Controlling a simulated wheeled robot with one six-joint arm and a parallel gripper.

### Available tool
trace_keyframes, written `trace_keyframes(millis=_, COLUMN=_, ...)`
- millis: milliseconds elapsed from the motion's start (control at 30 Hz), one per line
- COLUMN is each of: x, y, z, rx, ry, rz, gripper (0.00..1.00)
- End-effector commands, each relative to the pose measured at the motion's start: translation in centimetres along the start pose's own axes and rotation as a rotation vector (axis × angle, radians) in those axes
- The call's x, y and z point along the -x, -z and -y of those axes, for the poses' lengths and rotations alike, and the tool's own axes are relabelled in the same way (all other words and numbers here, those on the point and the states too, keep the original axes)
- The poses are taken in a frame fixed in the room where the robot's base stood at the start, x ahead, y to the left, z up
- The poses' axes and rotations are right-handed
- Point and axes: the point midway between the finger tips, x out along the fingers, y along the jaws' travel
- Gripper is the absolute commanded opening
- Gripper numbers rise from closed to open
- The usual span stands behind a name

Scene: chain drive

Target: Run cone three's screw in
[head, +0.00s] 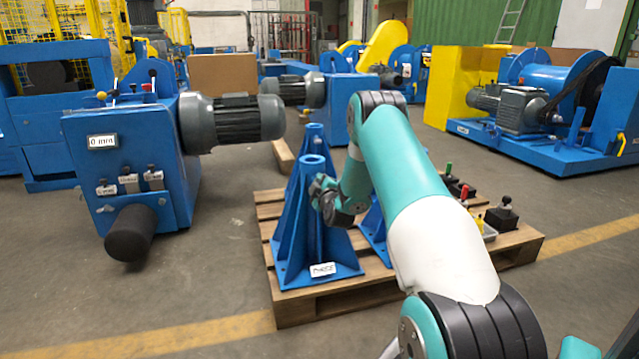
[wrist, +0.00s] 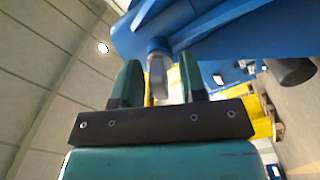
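The front blue cone (head: 300,230) stands upright on a wooden pallet; its small white label (head: 323,269) seems to read "three". My gripper (head: 322,196) is at the upper part of this cone, on its right side. In the wrist view, the two green fingers of my gripper (wrist: 160,82) are apart. A grey rounded screw end (wrist: 158,72) shows between them, below the blue cone body (wrist: 210,30). Gaps show on both sides of the screw, so the fingers do not appear to grip it. In the head view my wrist hides the screw.
Another blue cone (head: 316,133) stands behind, and one is partly hidden behind my arm. The pallet (head: 390,285) also carries coloured-handled items and a black-knobbed block (head: 501,214). A blue machine (head: 130,160) with a "0 mm" label stands left. Floor in front is clear.

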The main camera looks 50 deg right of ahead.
Motion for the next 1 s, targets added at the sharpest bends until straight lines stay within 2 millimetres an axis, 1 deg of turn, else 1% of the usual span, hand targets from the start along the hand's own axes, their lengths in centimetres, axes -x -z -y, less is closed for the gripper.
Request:
trace_keyframes(millis=267, x=-0.08, y=0.01, z=0.03, rx=-0.001, ry=0.001, rz=0.0, gripper=0.38)
trace_keyframes(millis=300, x=-0.07, y=0.01, z=0.03, rx=-0.001, ry=0.001, rz=0.0, gripper=0.29)
trace_keyframes(millis=367, x=-0.07, y=0.01, z=0.02, rx=-0.001, ry=0.001, rz=0.0, gripper=0.15)
trace_keyframes(millis=400, x=-0.07, y=0.02, z=0.02, rx=-0.001, ry=0.001, rz=0.0, gripper=0.06)
trace_keyframes(millis=433, x=-0.07, y=0.02, z=0.02, rx=-0.001, ry=0.001, rz=0.0, gripper=0.0)
trace_keyframes(millis=500, x=-0.06, y=0.02, z=0.03, rx=-0.001, ry=0.001, rz=0.0, gripper=0.0)
trace_keyframes(millis=533, x=0.11, y=0.36, z=0.17, rx=0.0, ry=0.002, rz=-0.001, gripper=0.0)
trace_keyframes(millis=767, x=-0.04, y=0.13, z=0.1, rx=-0.022, ry=0.002, rz=-0.001, gripper=0.0)
trace_keyframes(millis=1000, x=-0.05, y=0.09, z=0.12, rx=-0.133, ry=0.002, rz=-0.001, gripper=0.0)
